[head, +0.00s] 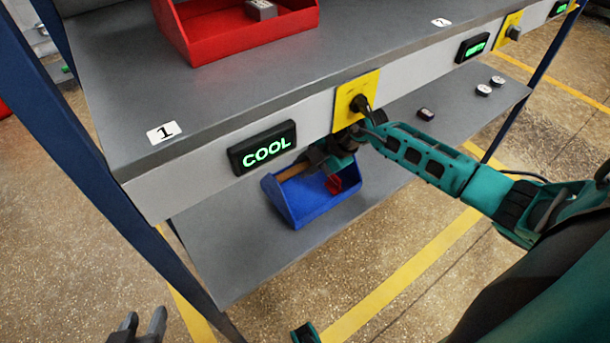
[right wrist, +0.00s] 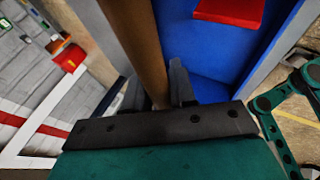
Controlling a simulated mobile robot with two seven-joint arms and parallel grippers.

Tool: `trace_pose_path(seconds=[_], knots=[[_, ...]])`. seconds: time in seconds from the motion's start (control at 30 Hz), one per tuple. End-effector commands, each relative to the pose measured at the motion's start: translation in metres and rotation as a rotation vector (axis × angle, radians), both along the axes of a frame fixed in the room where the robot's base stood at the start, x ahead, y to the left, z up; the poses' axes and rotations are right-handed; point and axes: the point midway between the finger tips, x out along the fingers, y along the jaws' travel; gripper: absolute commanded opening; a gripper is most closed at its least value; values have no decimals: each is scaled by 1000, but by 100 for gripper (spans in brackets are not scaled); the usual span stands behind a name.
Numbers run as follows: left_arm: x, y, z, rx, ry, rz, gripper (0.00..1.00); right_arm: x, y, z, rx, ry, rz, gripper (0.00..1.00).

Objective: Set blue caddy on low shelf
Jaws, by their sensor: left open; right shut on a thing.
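The blue caddy (head: 312,205) is at the low shelf (head: 225,262), beneath the upper shelf's front edge. It looks roughly upright; whether its base touches the low shelf cannot be told. A red item (head: 334,184) is inside it. My right gripper (head: 328,158) is shut on the caddy's wooden handle, partly hidden by the upper shelf. In the right wrist view the brown handle (right wrist: 140,40) runs between the fingers, with the caddy's blue inside (right wrist: 205,60) behind. My left gripper (head: 140,326) is open and empty at the bottom left, away from the caddy.
The upper shelf (head: 225,95) overhangs the caddy and carries a red bin (head: 240,38), a COOL display (head: 263,148) and a yellow switch plate (head: 350,95). A blue post (head: 110,200) stands at left.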

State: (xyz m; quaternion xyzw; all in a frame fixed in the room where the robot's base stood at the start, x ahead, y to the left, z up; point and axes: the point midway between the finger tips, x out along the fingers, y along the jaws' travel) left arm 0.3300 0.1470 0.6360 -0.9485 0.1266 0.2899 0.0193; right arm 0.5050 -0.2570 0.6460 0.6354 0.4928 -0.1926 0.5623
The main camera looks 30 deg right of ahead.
Motion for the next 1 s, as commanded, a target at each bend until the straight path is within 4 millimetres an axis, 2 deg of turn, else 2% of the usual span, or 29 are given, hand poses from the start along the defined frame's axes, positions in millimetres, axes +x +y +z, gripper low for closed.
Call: trace_pose_path(seconds=[0.17, 0.4, 0.67, 0.7, 0.93, 1.0], knots=[[0, 0, -5, 0, 0, 0, 43, 5, 4, -4, 1, -3, -1, 0], [0, 1, -20, 3, 0, -2, 43, 5, 4, -34, 1, -3, -1, 0], [-1, 2, -19, 10, 0, -6, 43, 5, 4, -34, 0, -3, -1, 0], [-1, 2, -19, 11, 1, -7, 43, 4, 3, -35, -1, 2, 0, 29], [-1, 2, -19, 10, 0, -7, 43, 4, 3, -35, -1, 1, 0, 51], [-1, 2, -19, 10, 0, -7, 43, 4, 3, -35, -1, 1, 0, 51]])
